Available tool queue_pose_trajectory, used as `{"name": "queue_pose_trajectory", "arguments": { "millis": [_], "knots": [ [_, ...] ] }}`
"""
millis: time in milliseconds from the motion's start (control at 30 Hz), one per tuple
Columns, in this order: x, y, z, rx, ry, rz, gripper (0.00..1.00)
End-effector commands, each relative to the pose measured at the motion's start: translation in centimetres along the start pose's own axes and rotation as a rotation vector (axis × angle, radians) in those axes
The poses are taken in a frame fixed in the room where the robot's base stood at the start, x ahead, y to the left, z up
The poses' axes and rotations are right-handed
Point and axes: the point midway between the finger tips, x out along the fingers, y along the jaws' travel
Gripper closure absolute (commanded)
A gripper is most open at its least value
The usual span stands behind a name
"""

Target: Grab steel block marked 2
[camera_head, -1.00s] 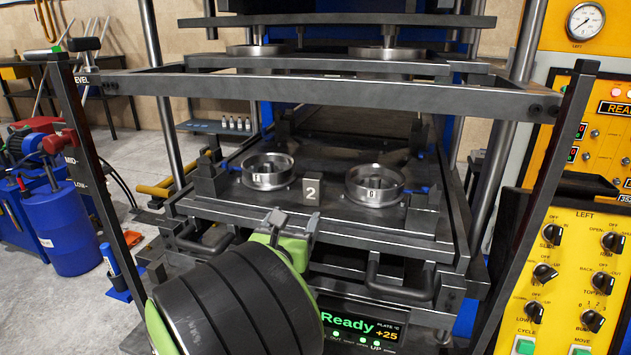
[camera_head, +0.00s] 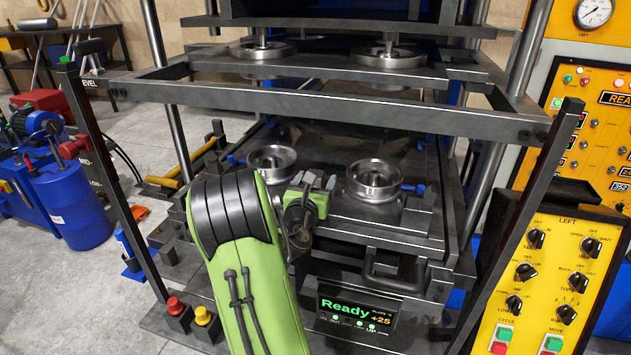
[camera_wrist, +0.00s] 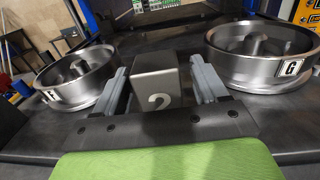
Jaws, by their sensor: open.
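The steel block marked 2 (camera_wrist: 156,84) stands upright between the open fingers of my gripper (camera_wrist: 160,88) in the wrist view. Its "2" faces the camera, and a gap shows on each side of it. In the head view my gripper (camera_head: 316,184) reaches in between the two round moulds, and the arm and gripper mostly hide the block there.
A round steel mould marked F (camera_wrist: 76,80) is left of the gripper and one marked G (camera_wrist: 262,55) is right. The press frame's crossbar (camera_head: 330,107) spans above the plate. A Ready display (camera_head: 352,312) is below. A yellow control panel (camera_head: 545,285) stands at right.

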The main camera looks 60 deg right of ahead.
Motion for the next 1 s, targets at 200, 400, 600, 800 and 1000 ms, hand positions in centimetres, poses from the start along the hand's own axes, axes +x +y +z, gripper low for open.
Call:
{"name": "queue_pose_trajectory", "arguments": {
  "millis": [200, 400, 600, 800, 1000],
  "knots": [
    [-0.05, 0.01, -0.19, 0.0, 0.0, 0.0, 0.51],
    [-0.06, 0.01, -0.2, 0.0, 0.001, 0.0, 0.81],
    [-0.07, 0.01, -0.2, 0.001, 0.001, 0.0, 1.0],
    [-0.04, -0.01, 0.01, 0.001, -0.005, 0.0, 1.0],
    [-0.06, 0.11, 0.26, 0.001, -0.004, 0.0, 1.0]
  ]
}}
